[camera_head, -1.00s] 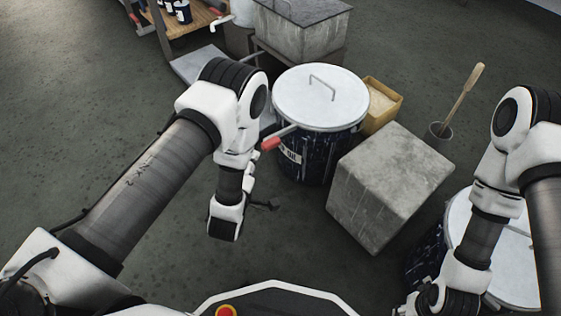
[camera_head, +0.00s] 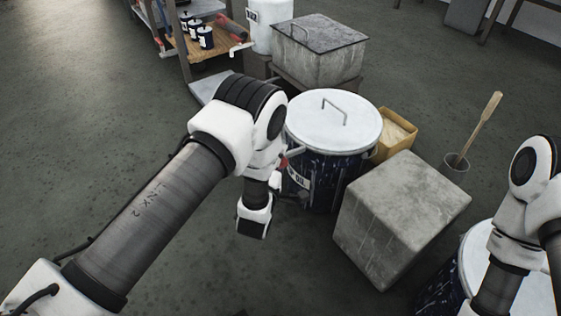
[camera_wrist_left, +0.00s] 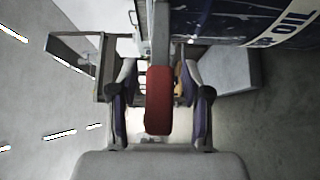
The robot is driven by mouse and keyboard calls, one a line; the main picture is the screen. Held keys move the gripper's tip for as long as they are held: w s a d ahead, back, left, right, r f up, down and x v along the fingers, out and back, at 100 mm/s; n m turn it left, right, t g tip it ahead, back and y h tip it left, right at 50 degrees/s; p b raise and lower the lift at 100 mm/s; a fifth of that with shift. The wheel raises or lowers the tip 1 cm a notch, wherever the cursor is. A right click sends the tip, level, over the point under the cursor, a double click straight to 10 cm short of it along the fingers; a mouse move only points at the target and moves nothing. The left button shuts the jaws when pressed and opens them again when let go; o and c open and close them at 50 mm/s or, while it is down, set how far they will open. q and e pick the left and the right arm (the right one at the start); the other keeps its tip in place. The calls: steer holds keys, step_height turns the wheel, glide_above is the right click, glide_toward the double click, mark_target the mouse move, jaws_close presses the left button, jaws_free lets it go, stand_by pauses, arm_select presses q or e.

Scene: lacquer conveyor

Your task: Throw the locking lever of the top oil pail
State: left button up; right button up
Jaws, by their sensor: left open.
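The top oil pail (camera_head: 333,122) stands past the grey block in the head view, with a white handled lid and a dark blue body. Its locking lever has a red grip (camera_head: 284,162), mostly hidden behind my left wrist. In the left wrist view the red grip (camera_wrist_left: 159,105) lies between the two fingers of my left gripper (camera_wrist_left: 162,85), with gaps on both sides. The left gripper is open.
A grey block (camera_head: 400,218) stands right of the pail. A yellow box (camera_head: 394,135) and a pot with a wooden-handled tool (camera_head: 456,161) are behind it. A second lidded pail (camera_head: 473,262) is at lower right. The floor left of my arm is clear.

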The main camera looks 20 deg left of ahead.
arm_select(q)
jaws_close()
